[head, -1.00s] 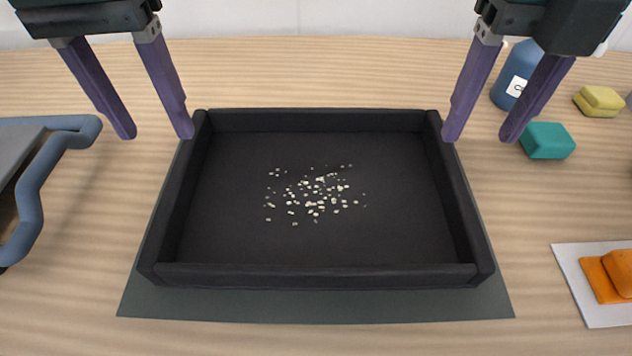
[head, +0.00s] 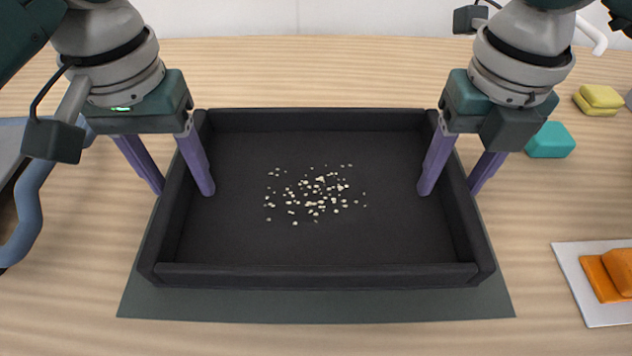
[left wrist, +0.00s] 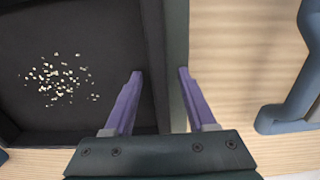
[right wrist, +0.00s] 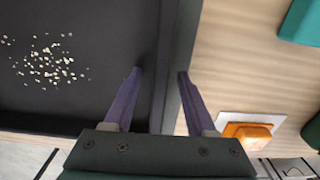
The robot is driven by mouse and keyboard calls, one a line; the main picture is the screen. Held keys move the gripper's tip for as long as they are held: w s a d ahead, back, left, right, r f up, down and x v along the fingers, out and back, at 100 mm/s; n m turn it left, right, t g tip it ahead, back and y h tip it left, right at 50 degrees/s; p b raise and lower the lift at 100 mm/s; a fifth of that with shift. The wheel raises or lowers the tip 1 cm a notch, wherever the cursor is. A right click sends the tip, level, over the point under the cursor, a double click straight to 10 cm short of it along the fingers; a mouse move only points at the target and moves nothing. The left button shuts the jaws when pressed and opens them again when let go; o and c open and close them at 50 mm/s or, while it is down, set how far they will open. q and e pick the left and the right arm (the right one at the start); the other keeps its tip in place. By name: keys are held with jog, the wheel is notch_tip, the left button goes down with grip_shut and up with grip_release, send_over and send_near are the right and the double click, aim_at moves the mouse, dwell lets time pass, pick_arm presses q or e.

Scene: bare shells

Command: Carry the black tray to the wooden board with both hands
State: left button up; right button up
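The black tray (head: 320,275) is a shallow rectangular box lying flat on a dark grey-green mat (head: 320,305), with small pale bits scattered on its floor. My left gripper (head: 183,190) is open astride the tray's left wall, one finger inside and one outside. In the left wrist view its fingers (left wrist: 160,75) stand apart with the wall between them. My right gripper (head: 450,190) is open astride the right wall in the same way; the right wrist view shows its spread fingers (right wrist: 159,74). I cannot make out a separate wooden board.
A grey object with a blue tubular handle (head: 28,205) is at the left. On the right are a teal block (head: 550,140), yellow sponges (head: 600,98) and a white plate (head: 580,285) with orange blocks (head: 605,275). The light wood-grain table behind the tray is clear.

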pick_arm(q)
grip_shut()
pick_arm(e)
grip_shut()
pick_arm(q)
jog(key=shift+r, duration=0.1)
pick_arm(e)
jog(key=shift+r, duration=0.1)
dwell(0.8)
